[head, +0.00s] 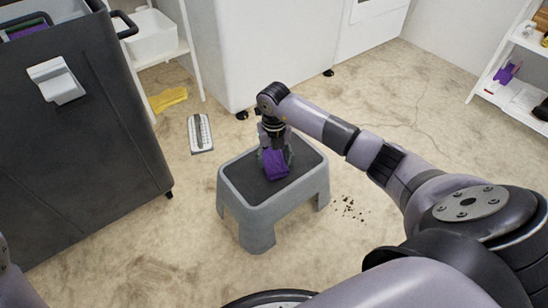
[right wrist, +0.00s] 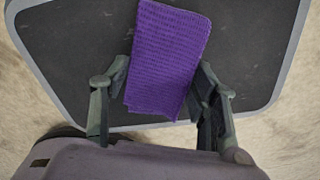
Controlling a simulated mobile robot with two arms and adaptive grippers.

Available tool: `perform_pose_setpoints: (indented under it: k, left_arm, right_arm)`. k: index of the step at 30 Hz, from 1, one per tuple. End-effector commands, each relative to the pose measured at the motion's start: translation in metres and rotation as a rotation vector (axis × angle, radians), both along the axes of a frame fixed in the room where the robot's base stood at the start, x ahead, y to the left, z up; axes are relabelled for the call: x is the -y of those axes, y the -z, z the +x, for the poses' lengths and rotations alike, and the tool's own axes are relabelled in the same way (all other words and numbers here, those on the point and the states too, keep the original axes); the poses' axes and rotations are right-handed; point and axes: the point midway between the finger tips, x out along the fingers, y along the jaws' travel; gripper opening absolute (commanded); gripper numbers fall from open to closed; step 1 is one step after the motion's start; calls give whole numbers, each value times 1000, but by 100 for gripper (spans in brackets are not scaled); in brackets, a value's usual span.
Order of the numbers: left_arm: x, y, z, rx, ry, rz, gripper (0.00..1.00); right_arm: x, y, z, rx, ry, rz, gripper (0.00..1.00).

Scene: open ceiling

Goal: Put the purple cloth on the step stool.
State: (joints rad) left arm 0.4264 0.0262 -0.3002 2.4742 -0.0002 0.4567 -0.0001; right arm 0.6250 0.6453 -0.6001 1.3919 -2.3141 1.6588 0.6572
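The purple cloth (head: 276,166) is folded and lies on the dark top of the grey step stool (head: 257,232). In the right wrist view the cloth (right wrist: 168,55) lies flat against the dark stool top (right wrist: 75,55), with a folded edge by the right finger. My right gripper (head: 274,150) is low over the stool, its fingers spread on either side of the cloth's near end. The right wrist view shows these fingers (right wrist: 163,75) wide apart; whether they touch the cloth's sides is unclear. My left gripper is out of view.
A dark cart (head: 75,150) stands at the left. A yellow cloth (head: 168,99) and a white-and-grey flat object (head: 200,133) lie on the floor behind the stool. Dark crumbs (head: 348,207) lie right of it. A white shelf (head: 510,85) stands at the far right.

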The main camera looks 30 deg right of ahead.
Motion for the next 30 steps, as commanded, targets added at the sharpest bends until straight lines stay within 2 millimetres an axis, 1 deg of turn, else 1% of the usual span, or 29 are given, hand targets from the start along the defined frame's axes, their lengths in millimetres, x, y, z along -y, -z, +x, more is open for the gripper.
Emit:
perform_pose_setpoints:
  k: [1, 8, 16, 19, 21, 23, 30]
  left_arm:
    - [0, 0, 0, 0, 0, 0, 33]
    - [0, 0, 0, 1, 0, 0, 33]
    - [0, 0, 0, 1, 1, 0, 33]
    - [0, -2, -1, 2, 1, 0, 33]
    - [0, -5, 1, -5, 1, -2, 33]
    - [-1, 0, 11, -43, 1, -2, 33]
    - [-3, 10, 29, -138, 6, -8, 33]
  right_arm:
    - [0, 0, 0, 0, 0, 0, 59]
    - [0, 0, 0, 0, 0, -1, 74]
    - [0, 0, 0, 0, 0, -1, 74]
    - [0, -5, 0, 0, 0, 0, 74]
    - [0, -14, 0, 1, 0, -1, 74]
    - [1, -24, 0, 2, 0, -2, 74]
    - [1, -75, 1, 3, 0, -2, 74]
